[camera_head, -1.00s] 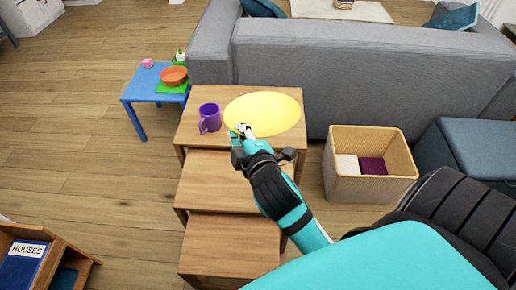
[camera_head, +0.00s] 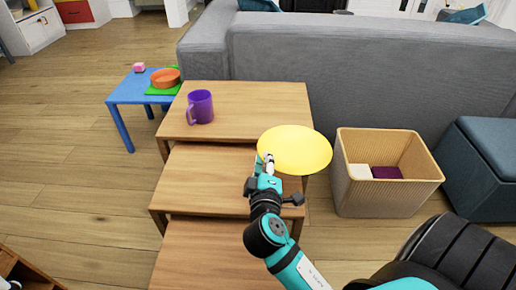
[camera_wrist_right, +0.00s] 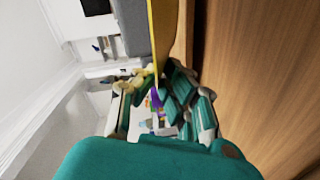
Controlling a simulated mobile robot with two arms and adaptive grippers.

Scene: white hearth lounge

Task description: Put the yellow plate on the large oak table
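The yellow plate (camera_head: 300,148) is held by its near-left rim in my right gripper (camera_head: 267,162). In the head view it shows in front of the large oak table's right front corner and past its right side; its height above the tables is hard to tell. The wrist view shows the plate (camera_wrist_right: 158,35) edge-on between the fingers. The large oak table (camera_head: 255,100) is the tallest, rearmost of a nest of oak tables. A purple mug (camera_head: 201,106) stands on its left part; the rest of its top is bare. My left gripper is not in view.
Lower oak tables (camera_head: 205,180) step out in front, bare on top. A wicker bin (camera_head: 385,195) with cushions stands to the right, beside a blue ottoman (camera_head: 485,165). A grey sofa (camera_head: 360,65) is behind. A small blue table (camera_head: 135,90) with an orange bowl (camera_head: 165,78) stands left.

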